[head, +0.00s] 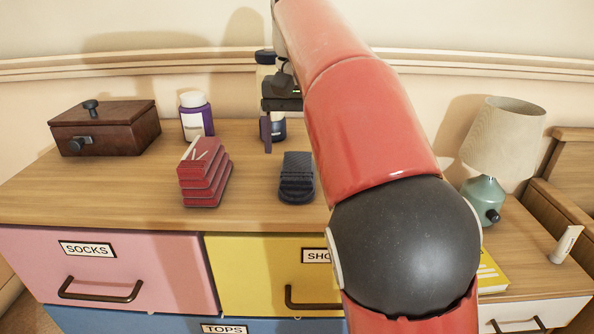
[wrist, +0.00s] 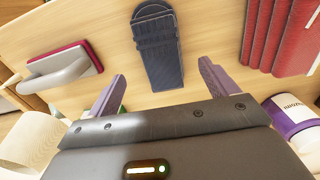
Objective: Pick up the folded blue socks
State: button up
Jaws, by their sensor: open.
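The folded blue socks (head: 297,178) lie flat on the wooden dresser top, right of a red stack and near the front edge. In the wrist view the dark blue socks (wrist: 158,48) lie beyond my fingertips, lined up with the gap between them. My gripper (wrist: 161,72) is open, its two purple fingers apart with nothing between them. In the head view my gripper (head: 266,136) is behind and left of the socks, above the dresser top. My arm hides part of it, and only one finger shows clearly.
A red folded stack (head: 203,175) stands left of the socks. A lamp (head: 503,140) stands at right. The wrist view shows a red and grey object (wrist: 62,68).

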aim_at(297, 163)
jog(key=f, duration=0.2)
jog(key=f+b, duration=0.1)
jog(key=f, duration=0.2)
jog(key=shift+w+a+f, duration=0.1)
jog(key=shift+w+f, duration=0.1)
